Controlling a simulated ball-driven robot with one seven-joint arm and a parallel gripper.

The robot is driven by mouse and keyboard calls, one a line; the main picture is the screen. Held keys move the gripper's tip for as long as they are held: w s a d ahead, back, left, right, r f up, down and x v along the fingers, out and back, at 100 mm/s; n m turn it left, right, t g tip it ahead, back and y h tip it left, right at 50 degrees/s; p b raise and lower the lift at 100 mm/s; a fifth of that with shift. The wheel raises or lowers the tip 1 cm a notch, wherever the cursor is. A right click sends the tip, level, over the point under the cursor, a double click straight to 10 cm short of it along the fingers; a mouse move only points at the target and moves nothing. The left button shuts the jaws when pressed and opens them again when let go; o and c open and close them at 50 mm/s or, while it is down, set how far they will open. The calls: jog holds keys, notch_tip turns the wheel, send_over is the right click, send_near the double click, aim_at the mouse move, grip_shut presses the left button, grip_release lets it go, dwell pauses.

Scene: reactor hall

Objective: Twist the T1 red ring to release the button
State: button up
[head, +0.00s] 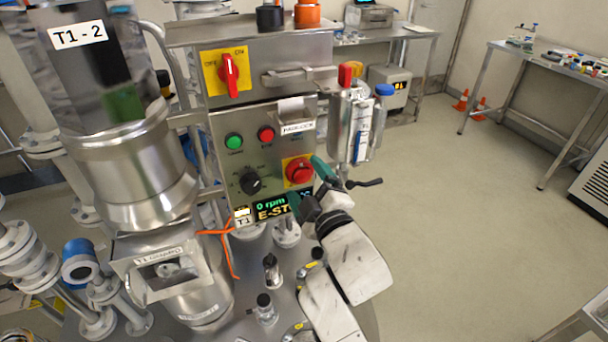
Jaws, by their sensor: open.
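The red emergency-stop button with its red ring (298,171) sits on a yellow plate on the right side of the grey control panel (222,160). My gripper (307,187) is open, just below and right of the button in the picture. One green fingertip is close to the button's right edge; the other finger is lower, in front of the display. I cannot tell whether either finger touches the button. The display (270,208) reads "0 rpm" and "E-ST", its right end hidden by my gripper. A T1 label (242,215) is at its left.
A green button (234,142), a smaller red button (266,135) and a black knob (250,182) share the panel. A red rotary switch (229,75) is above. Metal cylinders with a red cap (345,76) stand right of the panel.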

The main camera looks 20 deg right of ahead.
jog(key=shift+w, duration=1.05)
jog(key=c, duration=1.1)
jog(key=shift+o, duration=0.2)
